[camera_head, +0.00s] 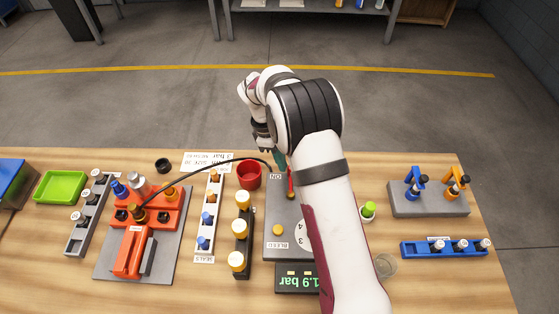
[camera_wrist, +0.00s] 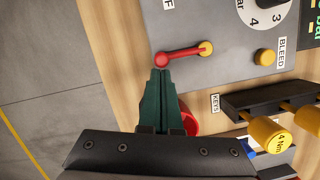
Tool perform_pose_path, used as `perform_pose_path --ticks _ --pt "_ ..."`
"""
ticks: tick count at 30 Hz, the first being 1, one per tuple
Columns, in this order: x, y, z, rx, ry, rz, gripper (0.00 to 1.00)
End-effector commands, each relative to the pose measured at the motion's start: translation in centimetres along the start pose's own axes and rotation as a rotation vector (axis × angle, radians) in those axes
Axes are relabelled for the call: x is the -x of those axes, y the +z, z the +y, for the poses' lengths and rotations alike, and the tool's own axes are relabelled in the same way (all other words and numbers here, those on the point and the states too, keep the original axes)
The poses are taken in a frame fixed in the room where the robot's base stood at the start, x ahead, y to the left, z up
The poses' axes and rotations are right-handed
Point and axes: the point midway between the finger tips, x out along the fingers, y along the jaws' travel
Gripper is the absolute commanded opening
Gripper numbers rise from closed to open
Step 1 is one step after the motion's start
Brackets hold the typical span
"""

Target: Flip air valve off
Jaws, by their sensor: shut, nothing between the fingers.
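The air valve is a red lever with a yellow pivot on a grey panel (camera_head: 279,213). In the wrist view the lever (camera_wrist: 183,53) runs from the pivot (camera_wrist: 206,47) to a round red knob (camera_wrist: 161,60) near the panel's edge. In the head view the lever (camera_head: 290,184) points toward the far edge, just right of the ON label (camera_head: 276,176). Part of another label ending in F (camera_wrist: 168,4) shows in the wrist view. My gripper (camera_wrist: 160,72) is shut and empty, its dark green tips at the knob. I cannot tell whether they touch it.
The panel carries a dial (camera_head: 301,236), a yellow BLEED button (camera_head: 278,230) and a display reading 1.9 bar (camera_head: 299,280). A red cup (camera_head: 249,175) stands close left of my gripper. Yellow-capped tools in a black rack (camera_head: 240,245) stand left of the panel. My arm hides the panel's right side.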

Motion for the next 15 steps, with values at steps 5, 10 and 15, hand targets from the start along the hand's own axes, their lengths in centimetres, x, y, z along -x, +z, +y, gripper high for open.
perform_pose_path --ticks 5,10,15 --pt "-0.03 0.18 0.18 -0.058 -0.014 0.000 0.00" --pt "-0.10 0.43 0.31 -0.127 -0.033 0.000 0.00" --pt "-0.21 0.84 0.57 -0.195 -0.050 0.000 0.00"
